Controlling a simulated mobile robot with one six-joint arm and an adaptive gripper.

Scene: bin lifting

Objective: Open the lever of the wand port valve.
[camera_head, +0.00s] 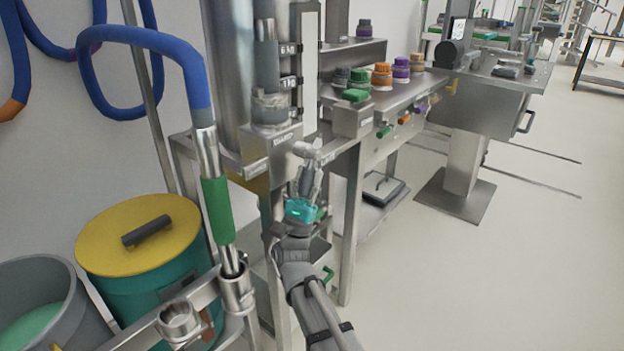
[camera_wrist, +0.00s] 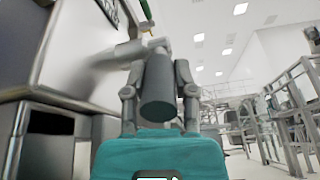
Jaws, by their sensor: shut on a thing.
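My gripper (camera_head: 309,172) is at the front of the steel station, just below and right of the labelled block under the clear-scaled column. In the wrist view my gripper (camera_wrist: 158,78) has its two fingers on either side of a grey cylindrical lever (camera_wrist: 158,92), shut on it. The lever's rounded end points toward the wrist camera. A pale bar runs from its top to the left, toward the steel housing. In the head view the light grey lever top (camera_head: 307,150) shows just above the fingers. The valve body behind it is mostly hidden.
A steel wand with green grip (camera_head: 217,208) and blue hose (camera_head: 150,40) stands left of my arm. A yellow-lidded teal bin (camera_head: 135,235) and a grey tub (camera_head: 40,290) stand lower left. Colored caps (camera_head: 381,74) line the shelf. The floor at right is open.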

